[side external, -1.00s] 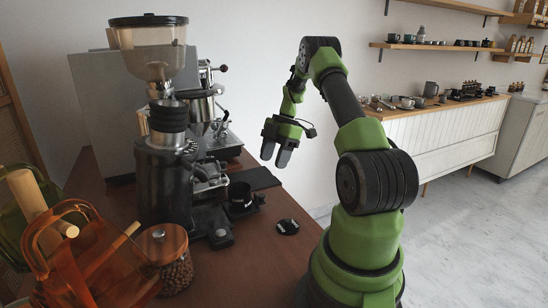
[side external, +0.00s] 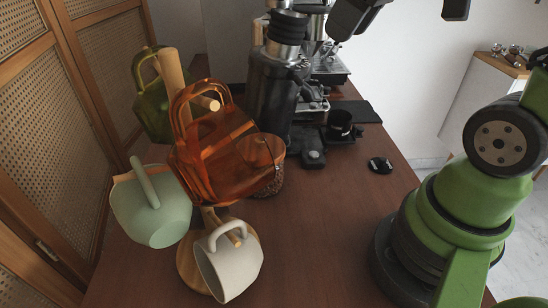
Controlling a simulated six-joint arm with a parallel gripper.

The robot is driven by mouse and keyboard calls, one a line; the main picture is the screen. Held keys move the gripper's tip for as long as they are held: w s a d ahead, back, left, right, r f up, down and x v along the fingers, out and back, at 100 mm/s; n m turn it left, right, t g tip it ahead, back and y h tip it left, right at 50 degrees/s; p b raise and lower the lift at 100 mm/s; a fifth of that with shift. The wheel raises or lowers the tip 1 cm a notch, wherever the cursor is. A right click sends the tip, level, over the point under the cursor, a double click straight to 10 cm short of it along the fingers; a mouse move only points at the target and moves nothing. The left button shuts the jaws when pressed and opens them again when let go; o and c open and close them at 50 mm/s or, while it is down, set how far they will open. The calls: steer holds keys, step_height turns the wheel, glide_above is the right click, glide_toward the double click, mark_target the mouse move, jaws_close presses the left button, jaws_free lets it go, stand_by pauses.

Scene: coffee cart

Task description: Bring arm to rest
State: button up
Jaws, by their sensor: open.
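My gripper (side external: 401,20) shows only in part at the top edge of the side external view. Its two dark fingers stand well apart with nothing between them, so it is open and empty. The rest of the gripper and the upper arm are out of the frame. My green arm base and a dark round joint stand at the right. The fingers appear above the counter and apart from everything on it, though their depth is hard to judge.
A mug tree (side external: 172,72) holds green, orange, mint (side external: 150,215) and white (side external: 232,270) mugs at the left front. Behind are a jar (side external: 266,175), a black grinder (side external: 272,95), a black cup (side external: 340,124) and a dark puck (side external: 380,165). The counter's right front (side external: 335,240) is clear.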

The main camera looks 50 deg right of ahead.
steer(key=s+a+m+t+y, duration=0.1)
steer(key=s+a+m+t, duration=0.1)
steer(key=s+a+m, duration=0.3)
steer(key=shift+s+a+t, duration=0.3)
steer(key=shift+s+a, duration=0.5)
steer(key=shift+s, duration=0.8)
